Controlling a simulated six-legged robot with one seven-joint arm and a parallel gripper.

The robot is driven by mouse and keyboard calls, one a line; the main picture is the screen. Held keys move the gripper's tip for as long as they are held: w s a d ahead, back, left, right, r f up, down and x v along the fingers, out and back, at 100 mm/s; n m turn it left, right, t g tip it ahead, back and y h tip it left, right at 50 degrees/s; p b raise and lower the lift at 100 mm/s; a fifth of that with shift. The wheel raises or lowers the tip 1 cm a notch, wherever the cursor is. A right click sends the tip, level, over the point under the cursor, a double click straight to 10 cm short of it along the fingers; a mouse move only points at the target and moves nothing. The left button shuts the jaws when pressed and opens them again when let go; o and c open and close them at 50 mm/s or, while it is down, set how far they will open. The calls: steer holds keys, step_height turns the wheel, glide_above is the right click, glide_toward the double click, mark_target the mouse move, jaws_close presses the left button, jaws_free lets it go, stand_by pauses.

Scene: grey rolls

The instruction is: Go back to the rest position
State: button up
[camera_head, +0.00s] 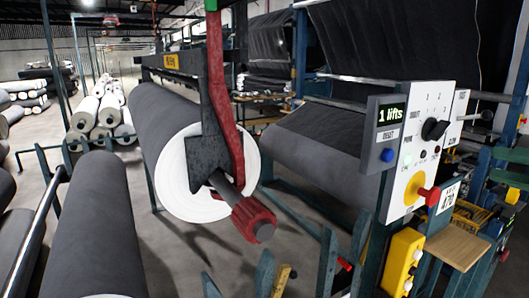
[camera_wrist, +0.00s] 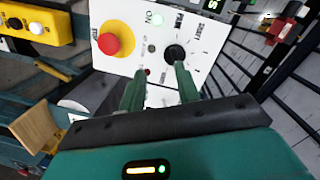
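My gripper (camera_wrist: 160,80) shows in the wrist view with its two green fingers apart and nothing visible between them. It points at a white control panel (camera_wrist: 128,25), which appears upside down there. The right fingertip lies just below the black rotary knob (camera_wrist: 175,54) in the picture; I cannot tell if they touch. A red button on a yellow disc (camera_wrist: 108,42) is left of the fingers. In the head view the panel (camera_head: 408,185) stands at the right, with its knob (camera_head: 434,129), red button (camera_head: 429,195) and a display reading "1 lifts" (camera_head: 392,113). I cannot make out my gripper there.
A large grey roll (camera_head: 165,110) hangs on a hoist with a red arm (camera_head: 218,90). Another grey roll (camera_head: 95,225) lies at the left. A yellow box (camera_head: 403,262) and wooden shelf (camera_head: 457,247) are below the panel. Floor (camera_head: 175,255) shows between the rolls and frames.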

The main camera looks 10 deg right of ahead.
steer(key=w+a+f+n+g, duration=0.1)
steer(key=w+a+f+g, duration=0.25)
steer(key=a+f, duration=0.45)
steer(key=w+a+f+n+g, duration=0.15)
steer(key=a+f+g, duration=0.25)
steer(key=a+f, duration=0.45)
steer(key=s+a+f+n+g+h, duration=0.1)
steer(key=s+a+f+n+h, duration=0.1)
steer(key=a+f, duration=0.4)
steer(key=s+a+f+n+g+h, duration=0.1)
steer(key=s+a+f+n+h, duration=0.1)
steer(key=a+f, duration=0.4)
steer(key=a+n+h, duration=0.1)
steer(key=h, duration=0.1)
steer(key=shift+s+n+h, duration=0.3)
steer(key=shift+s+n, duration=0.05)
